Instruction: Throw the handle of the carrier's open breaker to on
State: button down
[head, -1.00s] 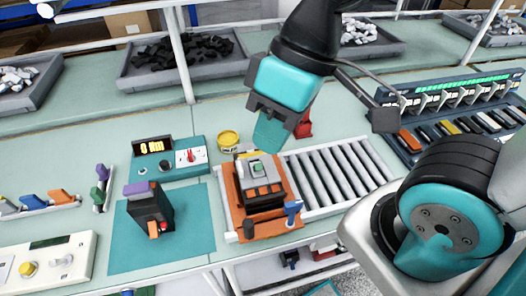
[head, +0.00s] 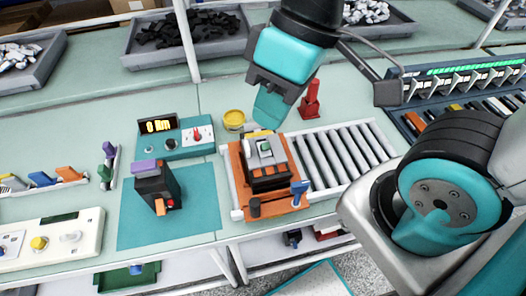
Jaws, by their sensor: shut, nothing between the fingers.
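The carrier (head: 237,187) is an orange plate at the left end of the roller conveyor. On it sits a dark breaker (head: 265,182) with a grey top and a small green part; its handle position is too small to tell. My gripper (head: 267,112), with teal fingers, points down just behind and above this breaker, shut and empty. Whether the fingertips touch the breaker is unclear. A blue lever (head: 299,190) and a black knob (head: 254,208) stand at the carrier's front edge. Another dark breaker (head: 155,184), with a purple top and orange handle, stands on the teal mat (head: 200,215).
A teal meter box (head: 188,146) with amber digits and a yellow tin (head: 234,120) stand behind. A red part (head: 311,98) stands right of my gripper. Rollers (head: 345,148) lie right of the carrier. A control box (head: 55,240) is at the front left.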

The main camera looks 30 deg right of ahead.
aim_at(265, 146)
jog(key=z, duration=0.35)
jog(key=k, duration=1.4)
jog(key=u, duration=0.9)
jog(key=i, duration=1)
